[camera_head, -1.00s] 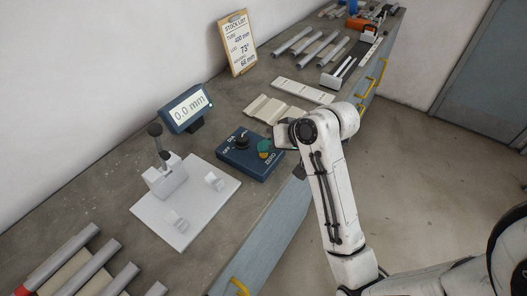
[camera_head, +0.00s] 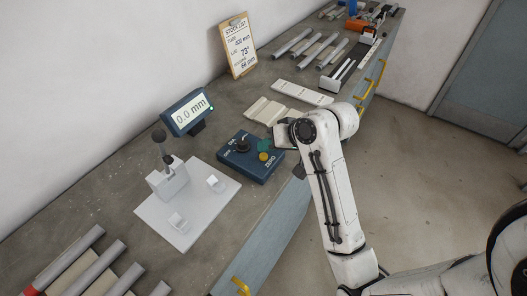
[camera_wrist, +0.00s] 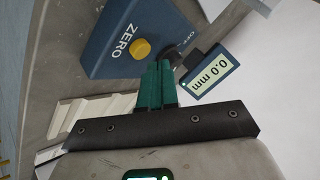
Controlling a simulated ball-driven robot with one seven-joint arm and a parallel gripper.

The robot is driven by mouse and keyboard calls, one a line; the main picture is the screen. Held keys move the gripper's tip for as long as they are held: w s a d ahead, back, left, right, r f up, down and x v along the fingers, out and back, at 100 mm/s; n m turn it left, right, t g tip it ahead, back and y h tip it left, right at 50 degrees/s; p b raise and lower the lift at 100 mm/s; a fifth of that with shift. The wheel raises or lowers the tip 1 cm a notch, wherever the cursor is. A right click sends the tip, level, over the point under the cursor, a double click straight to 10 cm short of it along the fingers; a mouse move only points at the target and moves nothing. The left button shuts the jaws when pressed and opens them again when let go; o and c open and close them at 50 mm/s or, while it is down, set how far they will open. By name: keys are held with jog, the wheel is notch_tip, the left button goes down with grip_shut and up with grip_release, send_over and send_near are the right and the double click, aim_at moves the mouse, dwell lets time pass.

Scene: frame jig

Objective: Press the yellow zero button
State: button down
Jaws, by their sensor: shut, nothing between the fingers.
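The yellow zero button (camera_head: 264,156) sits on a dark blue control box (camera_head: 250,172) on the bench, beside the word ZERO. It also shows in the wrist view (camera_wrist: 140,47), above and left of the fingertips. The box has a dark knob (camera_head: 242,146). My gripper (camera_head: 266,144) has green fingers, shut and empty, just behind the button in the head view. In the wrist view the fingertips (camera_wrist: 158,66) are close to the button; I cannot tell the exact gap. The blue display (camera_head: 188,110) reads 0.0 mm.
A white plate (camera_head: 190,219) with a small fixture stands left of the box. Grooved beige blocks (camera_head: 270,110) lie behind it. A stock list clipboard (camera_head: 239,45) leans on the wall. Several grey tubes (camera_head: 82,262) lie at the front left.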

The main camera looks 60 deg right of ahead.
aim_at(266, 158)
jog(key=shift+r, duration=0.1)
notch_tip(266, 158, up, 5)
jog(key=p, duration=0.5)
jog(key=shift+p, duration=0.4)
dwell(0.7)
jog(key=shift+a+f, duration=0.3)
jog(key=shift+a, duration=0.05)
jog(key=a+f+n, duration=0.1)
jog(key=a, duration=0.1)
jog(key=s+a+f+n+g, duration=0.1)
jog(key=a, duration=0.2)
jog(key=s+a+f+g, duration=0.1)
jog(key=a+f, duration=0.1)
jog(key=shift+a+n, duration=0.15)
jog(key=shift+n, duration=0.25)
jog(key=s+a+f+n+g+h, duration=0.1)
jog(key=s+a+f+n+g, duration=0.1)
jog(key=s+a+f+n, duration=0.35)
jog(key=s+f+m+g+b, duration=0.1)
jog(key=s+f+g+b, duration=0.3)
jog(key=s+f, duration=0.5)
jog(key=s+b, duration=0.1)
jog(key=s, duration=0.1)
jog(key=shift+s+m, duration=0.35)
